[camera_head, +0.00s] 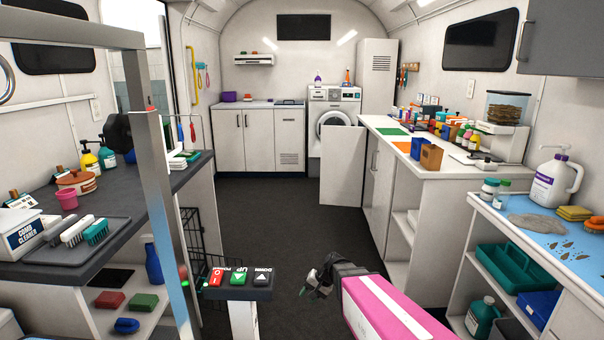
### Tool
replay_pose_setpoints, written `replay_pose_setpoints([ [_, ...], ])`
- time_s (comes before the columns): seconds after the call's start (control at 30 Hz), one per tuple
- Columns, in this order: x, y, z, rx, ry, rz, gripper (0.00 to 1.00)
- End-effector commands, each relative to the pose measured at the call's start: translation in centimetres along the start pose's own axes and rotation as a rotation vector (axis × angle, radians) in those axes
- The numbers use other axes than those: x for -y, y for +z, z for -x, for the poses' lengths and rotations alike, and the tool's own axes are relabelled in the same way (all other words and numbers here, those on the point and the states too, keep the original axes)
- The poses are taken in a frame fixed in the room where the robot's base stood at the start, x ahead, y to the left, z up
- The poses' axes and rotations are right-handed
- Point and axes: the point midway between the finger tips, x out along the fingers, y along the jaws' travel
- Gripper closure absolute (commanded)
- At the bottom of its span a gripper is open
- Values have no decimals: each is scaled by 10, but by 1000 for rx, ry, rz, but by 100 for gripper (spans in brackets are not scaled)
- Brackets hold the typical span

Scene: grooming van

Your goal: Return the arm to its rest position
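My gripper (314,287) shows low in the middle of the head camera view, dark and small, over the dark floor. It hangs at the end of my pink and white arm (392,312), which enters from the bottom edge right of centre. The gripper lies just right of a post-mounted control box (238,283) with red, green and black buttons, with a small gap in the picture. I see nothing clearly held in it. The fingers are too small and dark to tell their opening.
A left counter (120,243) carries brushes on a tray, bottles and a pink cup. A grey metal post (160,200) stands before it. On the right are a white counter (455,178) and a blue-topped shelf unit (545,232). The middle floor (262,215) is clear.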

Motion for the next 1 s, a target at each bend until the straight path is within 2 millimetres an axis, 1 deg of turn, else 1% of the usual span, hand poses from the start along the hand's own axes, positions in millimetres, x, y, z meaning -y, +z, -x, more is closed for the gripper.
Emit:
replay_pose_setpoints([
  [0.03,-11,9,17,-10,49,27,64],
  [0.3,-72,35,91,-39,342,157,64],
  [0.4,-91,43,115,-44,438,191,64],
  [0.5,-104,48,133,-46,510,213,64],
  [0.6,-112,51,145,-47,556,226,64],
  [0.7,-116,52,150,-47,576,232,64],
  [1.0,-116,51,150,-47,578,233,64],
])
